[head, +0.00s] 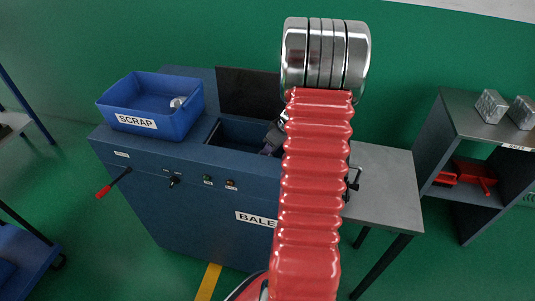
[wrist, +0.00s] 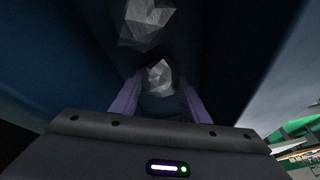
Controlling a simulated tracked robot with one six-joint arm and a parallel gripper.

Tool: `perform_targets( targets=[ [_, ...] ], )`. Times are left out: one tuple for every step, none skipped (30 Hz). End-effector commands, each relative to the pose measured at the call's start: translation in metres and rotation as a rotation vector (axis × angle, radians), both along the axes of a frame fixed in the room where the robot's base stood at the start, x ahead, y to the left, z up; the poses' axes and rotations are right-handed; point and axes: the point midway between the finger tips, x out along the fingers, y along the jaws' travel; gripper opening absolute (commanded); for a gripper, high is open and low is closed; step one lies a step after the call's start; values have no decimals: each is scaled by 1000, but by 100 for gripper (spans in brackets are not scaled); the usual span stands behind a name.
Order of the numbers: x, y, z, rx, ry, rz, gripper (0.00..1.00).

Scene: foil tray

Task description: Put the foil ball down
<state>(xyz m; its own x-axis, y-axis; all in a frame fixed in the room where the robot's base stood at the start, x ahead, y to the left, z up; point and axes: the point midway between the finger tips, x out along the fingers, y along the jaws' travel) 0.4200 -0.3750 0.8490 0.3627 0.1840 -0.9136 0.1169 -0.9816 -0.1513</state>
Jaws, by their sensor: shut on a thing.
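A crumpled grey foil ball (wrist: 160,78) sits between the purple fingers of my gripper (wrist: 158,92) in the wrist view, and the jaws are shut on it. A second foil lump (wrist: 147,20) shows beyond it, against dark blue walls. In the head view my gripper (head: 268,149) is at the open chamber (head: 236,133) of the blue baler (head: 200,185), mostly behind my red arm. The held ball is hidden there. I cannot tell how far it is from the chamber floor.
A blue SCRAP bin (head: 187,119) with a small foil ball (head: 177,102) stands left of the chamber. A dark upright panel (head: 248,93) is behind it. A grey side table (head: 385,190) is at right. A shelf (head: 470,112) holds silvery blocks (head: 490,106).

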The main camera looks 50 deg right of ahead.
Motion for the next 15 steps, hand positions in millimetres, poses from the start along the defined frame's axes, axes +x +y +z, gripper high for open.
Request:
perform_targets(
  targets=[
    [0,0,0,-1,0,0,19],
    [0,0,0,-1,0,0,19],
    [0,0,0,-1,0,0,19],
    [0,0,0,-1,1,0,42],
    [0,0,0,-1,0,0,44],
    [0,0,0,-1,0,0,47],
    [0,0,0,-1,1,0,49],
    [0,0,0,-1,0,-1,51],
    [0,0,0,0,0,-1,54],
    [0,0,0,0,0,-1,56],
    [0,0,0,-1,0,-1,58],
    [0,0,0,-1,0,-1,60],
    [0,0,0,0,0,-1,60],
    [0,0,0,0,0,-1,60],
    [0,0,0,-1,0,-1,60]
  ],
)
